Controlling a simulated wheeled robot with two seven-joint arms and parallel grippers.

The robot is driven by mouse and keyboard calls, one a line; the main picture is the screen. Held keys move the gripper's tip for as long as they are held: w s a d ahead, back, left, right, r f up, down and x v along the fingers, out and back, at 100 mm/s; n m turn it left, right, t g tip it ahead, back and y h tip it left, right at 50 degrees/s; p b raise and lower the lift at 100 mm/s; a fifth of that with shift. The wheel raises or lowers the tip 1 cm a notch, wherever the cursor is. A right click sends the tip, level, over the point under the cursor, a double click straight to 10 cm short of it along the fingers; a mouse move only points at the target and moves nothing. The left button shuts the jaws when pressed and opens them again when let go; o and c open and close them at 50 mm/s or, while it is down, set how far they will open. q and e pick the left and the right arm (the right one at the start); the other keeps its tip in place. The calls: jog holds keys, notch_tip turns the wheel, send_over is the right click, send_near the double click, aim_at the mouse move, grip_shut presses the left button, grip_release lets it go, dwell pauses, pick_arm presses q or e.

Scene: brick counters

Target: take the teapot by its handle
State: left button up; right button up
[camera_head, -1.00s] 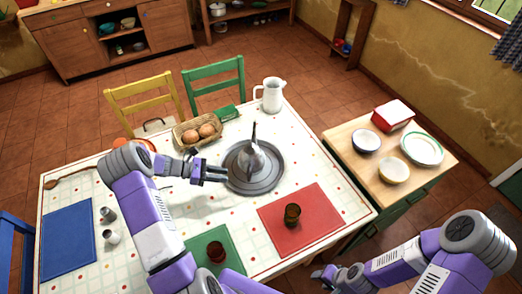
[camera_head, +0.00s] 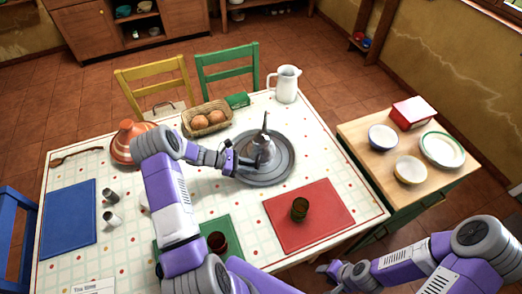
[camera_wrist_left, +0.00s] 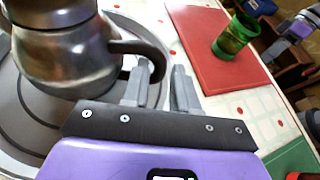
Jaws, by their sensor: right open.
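The teapot (camera_head: 258,150) is silver metal with a dark handle and stands upright on a grey round tray (camera_head: 284,171). In the left wrist view the pot's body (camera_wrist_left: 66,60) is at upper left, and its black handle (camera_wrist_left: 150,52) curves out toward my fingers. My left gripper (camera_head: 238,163) is at the pot's near left side. In the left wrist view its two fingers (camera_wrist_left: 162,82) stand a little apart, with the handle's outer part between their tips; a firm grip cannot be made out. My right gripper (camera_head: 334,271) is open and empty, low beside the table.
A basket (camera_head: 206,118) with brown eggs or rolls, a white pitcher (camera_head: 286,84) and an orange tagine (camera_head: 127,142) stand around the teapot. A green-brown glass (camera_head: 299,209) is on the red mat (camera_head: 330,212). A side table (camera_head: 380,165) with bowls is at right.

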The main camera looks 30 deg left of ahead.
pick_arm(q)
grip_shut()
dwell(1.4)
jog(key=shift+w+r, duration=0.1)
